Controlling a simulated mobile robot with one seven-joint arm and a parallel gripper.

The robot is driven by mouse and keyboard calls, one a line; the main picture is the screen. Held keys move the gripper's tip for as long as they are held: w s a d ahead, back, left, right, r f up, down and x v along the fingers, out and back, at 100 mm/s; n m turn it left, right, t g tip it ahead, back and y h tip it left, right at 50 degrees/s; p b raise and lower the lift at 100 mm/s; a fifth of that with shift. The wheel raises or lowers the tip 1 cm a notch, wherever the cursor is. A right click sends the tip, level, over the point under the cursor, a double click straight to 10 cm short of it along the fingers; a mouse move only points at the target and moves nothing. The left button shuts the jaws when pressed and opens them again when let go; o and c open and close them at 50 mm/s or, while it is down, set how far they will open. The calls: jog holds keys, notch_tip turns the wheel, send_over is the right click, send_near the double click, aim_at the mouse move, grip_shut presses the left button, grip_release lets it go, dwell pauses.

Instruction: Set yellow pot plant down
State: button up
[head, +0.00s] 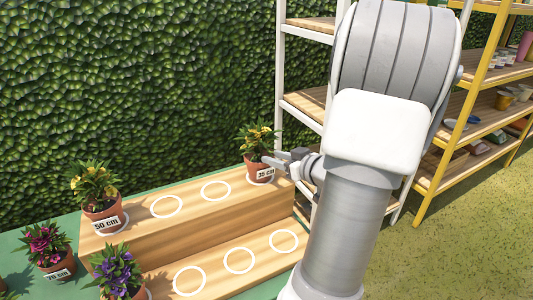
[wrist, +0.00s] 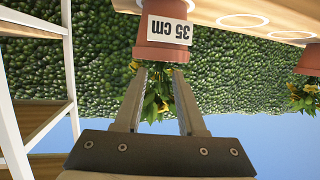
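The 35 cm pot plant with yellow flowers stands upright at the right end of the upper wooden step (head: 190,190), over a white ring. Its terracotta pot (head: 252,173) carries a white label. In the wrist view, which is upside down, the pot (wrist: 160,53) is at top centre with its base at the step. My gripper (head: 272,161) is at the pot's right side in the head view. In the wrist view its two fingers (wrist: 159,75) are parted, tips near the rim, with leaves and yellow flowers showing between them. Whether the fingertips touch the pot is unclear.
A 50 cm yellow-flowered pot (head: 103,214) stands at the upper step's left end. Purple (head: 117,273) and magenta (head: 48,246) plants are lower left. Several ringed spots are empty. A white shelf (head: 306,100) stands right of the steps, close to my arm; a hedge is behind.

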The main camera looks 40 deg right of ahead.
jog(key=p+v, duration=0.1)
jog(key=v, duration=0.6)
dwell(0.4)
